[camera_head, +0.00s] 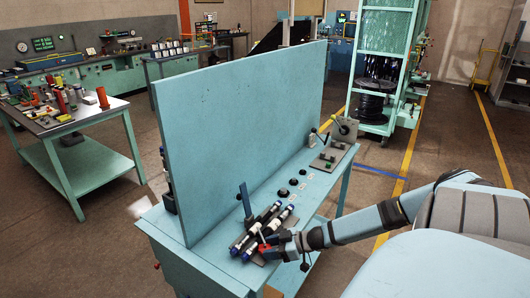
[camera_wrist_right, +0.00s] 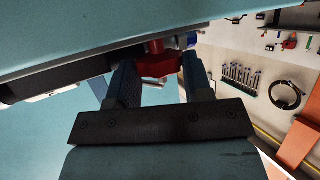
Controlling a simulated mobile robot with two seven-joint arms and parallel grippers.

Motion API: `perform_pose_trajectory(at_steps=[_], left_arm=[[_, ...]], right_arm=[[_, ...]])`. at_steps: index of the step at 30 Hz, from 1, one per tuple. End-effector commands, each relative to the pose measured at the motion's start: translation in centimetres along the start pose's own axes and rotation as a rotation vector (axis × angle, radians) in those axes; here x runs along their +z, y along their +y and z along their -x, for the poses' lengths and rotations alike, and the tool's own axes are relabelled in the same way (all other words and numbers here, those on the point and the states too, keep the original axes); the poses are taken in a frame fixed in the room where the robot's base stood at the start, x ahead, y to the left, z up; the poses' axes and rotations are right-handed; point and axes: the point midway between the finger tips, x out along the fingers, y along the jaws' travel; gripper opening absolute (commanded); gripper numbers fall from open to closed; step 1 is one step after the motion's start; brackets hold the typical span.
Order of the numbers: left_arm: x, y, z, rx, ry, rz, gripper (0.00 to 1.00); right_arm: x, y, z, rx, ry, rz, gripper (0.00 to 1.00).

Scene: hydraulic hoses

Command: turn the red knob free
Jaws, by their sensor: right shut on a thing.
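The red knob (camera_head: 263,248) is at the near end of the light-blue bench, beside the black-and-silver cylinders (camera_head: 250,239). My right gripper (camera_head: 268,247) reaches it from the right and is shut on it. In the right wrist view, the red knob (camera_wrist_right: 158,66) is between the two dark fingers of my right gripper (camera_wrist_right: 160,77), near their tips. A red stem rises from the knob there. The fingers and the small size in the head view hide part of the knob. My left gripper is not in view.
A tall light-blue panel (camera_head: 235,120) stands along the back of the bench (camera_head: 310,190). Several black round parts (camera_head: 283,192) and a grey fixture (camera_head: 329,157) sit farther along it. A blue upright lever (camera_head: 245,198) stands close behind the cylinders.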

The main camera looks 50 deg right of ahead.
Motion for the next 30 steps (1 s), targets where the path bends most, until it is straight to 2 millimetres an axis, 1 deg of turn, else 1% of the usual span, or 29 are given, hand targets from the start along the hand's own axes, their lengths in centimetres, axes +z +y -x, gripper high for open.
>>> perform_pose_trajectory(at_steps=[14,15,18,30], left_arm=[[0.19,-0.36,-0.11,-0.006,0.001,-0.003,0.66],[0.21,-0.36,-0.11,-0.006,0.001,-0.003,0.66],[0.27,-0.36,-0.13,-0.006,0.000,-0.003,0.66],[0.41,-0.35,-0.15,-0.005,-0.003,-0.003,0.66]], right_arm=[[0.11,-0.01,0.13,-0.012,0.000,0.005,0.04],[0.11,-0.01,0.13,-0.012,0.000,0.005,0.51],[0.11,0.00,0.13,-0.012,-0.001,0.005,0.72],[0.04,0.13,0.14,-0.010,-0.001,0.006,0.72]])
